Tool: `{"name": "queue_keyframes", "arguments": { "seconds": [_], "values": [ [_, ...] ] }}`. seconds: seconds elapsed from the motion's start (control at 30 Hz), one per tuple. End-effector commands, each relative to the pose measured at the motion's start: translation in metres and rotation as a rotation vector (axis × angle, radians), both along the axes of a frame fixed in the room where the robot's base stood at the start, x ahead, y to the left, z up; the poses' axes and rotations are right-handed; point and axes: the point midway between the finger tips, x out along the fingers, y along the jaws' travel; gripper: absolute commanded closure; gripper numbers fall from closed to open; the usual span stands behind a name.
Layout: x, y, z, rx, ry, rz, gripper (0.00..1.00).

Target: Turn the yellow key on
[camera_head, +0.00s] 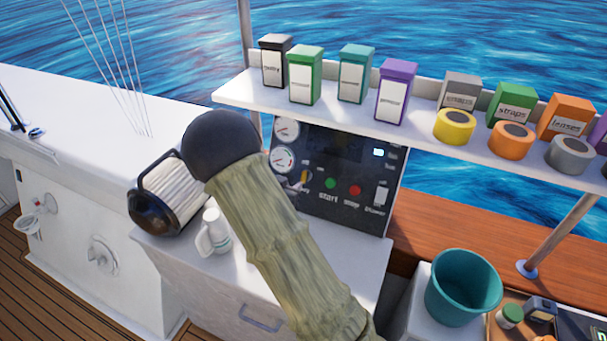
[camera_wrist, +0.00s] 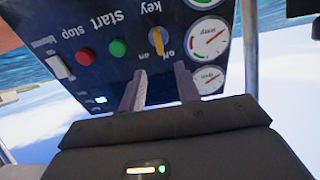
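The yellow key (camera_wrist: 157,40) sits on the dark control panel (camera_wrist: 110,62), beside the small on/off lettering and the word "key". In the wrist view, which sees the panel upside down, it stands nearly upright with a slight tilt. I cannot tell any contact with the key.
Green (camera_head: 330,183) and red (camera_head: 355,190) buttons and a white switch (camera_head: 380,195) are near the key. Gauges (camera_head: 284,160) are on the panel's left. A shelf (camera_head: 330,108) with boxes and tape rolls overhangs it.

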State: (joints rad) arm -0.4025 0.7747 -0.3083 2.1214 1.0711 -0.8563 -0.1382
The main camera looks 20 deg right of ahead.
Motion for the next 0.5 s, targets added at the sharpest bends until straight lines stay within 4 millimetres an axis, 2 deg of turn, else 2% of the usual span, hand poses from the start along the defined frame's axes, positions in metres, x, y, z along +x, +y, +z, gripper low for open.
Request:
{"name": "queue_keyframes", "arguments": {
  "seconds": [0.5],
  "values": [
    [0.059,-0.060,-0.034,0.000,0.000,-0.001,0.67]
  ]
}}
